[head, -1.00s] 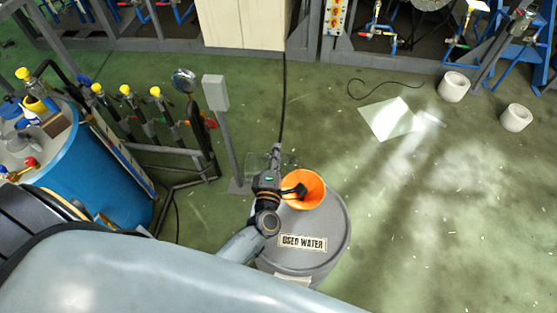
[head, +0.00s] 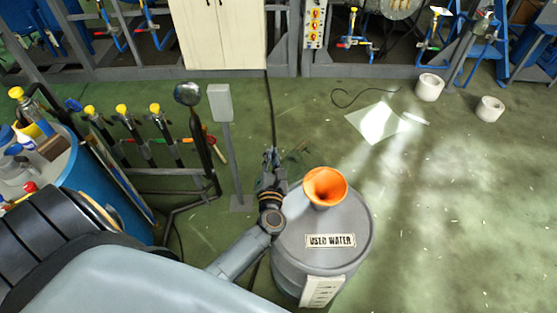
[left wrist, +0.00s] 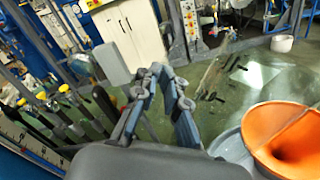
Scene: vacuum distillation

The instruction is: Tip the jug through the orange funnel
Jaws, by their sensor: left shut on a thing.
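The orange funnel (head: 325,187) stands upright on top of the grey drum (head: 345,265) labelled USED WATER. In the left wrist view the funnel (left wrist: 262,125) is at the lower right. My left gripper (head: 270,160) is left of the funnel and apart from it, above floor level. In the left wrist view its fingers (left wrist: 165,95) are closed on the jug (left wrist: 222,80), which is clear and hard to make out, with a few dark marks showing. In the head view the jug (head: 294,154) is only a faint outline; its tilt and contents cannot be told. My right gripper is out of view.
A grey box on a post (head: 220,103) stands just left of my left gripper. A pipe rack with yellow-capped valves (head: 122,125) and a blue barrel (head: 85,205) are further left. Two white pots (head: 429,87) (head: 490,109) stand at the back right. The floor at right is open.

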